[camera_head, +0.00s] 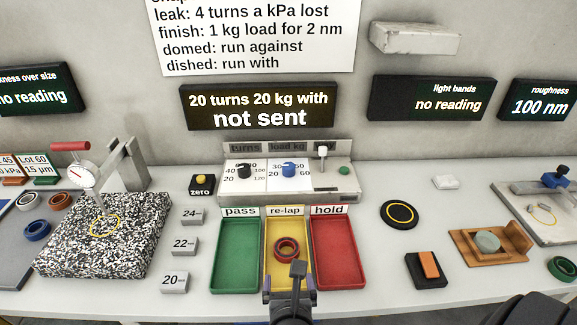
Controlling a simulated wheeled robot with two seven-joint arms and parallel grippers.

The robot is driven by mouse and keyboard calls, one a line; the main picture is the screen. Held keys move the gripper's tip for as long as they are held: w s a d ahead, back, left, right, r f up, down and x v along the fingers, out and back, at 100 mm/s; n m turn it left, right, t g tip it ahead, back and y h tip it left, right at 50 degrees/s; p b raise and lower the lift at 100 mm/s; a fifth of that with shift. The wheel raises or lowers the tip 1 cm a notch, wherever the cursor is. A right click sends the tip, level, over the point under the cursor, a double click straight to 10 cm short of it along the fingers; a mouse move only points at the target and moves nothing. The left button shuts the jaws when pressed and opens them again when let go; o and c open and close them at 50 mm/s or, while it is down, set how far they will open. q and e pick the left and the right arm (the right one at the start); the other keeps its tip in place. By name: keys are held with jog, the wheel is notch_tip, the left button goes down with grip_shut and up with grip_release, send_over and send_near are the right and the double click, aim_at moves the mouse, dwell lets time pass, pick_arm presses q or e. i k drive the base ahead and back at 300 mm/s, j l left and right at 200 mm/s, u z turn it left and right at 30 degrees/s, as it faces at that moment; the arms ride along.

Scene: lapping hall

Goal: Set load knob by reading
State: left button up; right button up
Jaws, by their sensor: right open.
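The control panel (260,195) stands at the back middle of the table. Its blue load knob (289,169) sits under the label "load kg", with a scale printed around it. The black turns knob (244,171) is to its left. The display (258,107) above reads "20 turns 20 kg with" and "not sent". The roughness display (541,101) reads 100 nm. My right gripper (290,284) is open at the bottom middle, in front of the yellow re-lap tray, apart from the knobs. My left gripper is not in view.
The green pass tray (236,279), yellow re-lap tray (271,226) and red hold tray (336,281) lie before the panel. A red ring (287,249) sits in the yellow tray. A lever (322,155) and green button (344,170) are right of the load knob. A speckled block (130,255) stands left.

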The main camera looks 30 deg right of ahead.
aim_at(288, 168)
jog(key=i+j+z, duration=0.25)
jog(key=i, duration=0.2)
jog(key=i+j+z, duration=0.2)
jog(key=i+j, duration=0.1)
jog(key=i, duration=0.15)
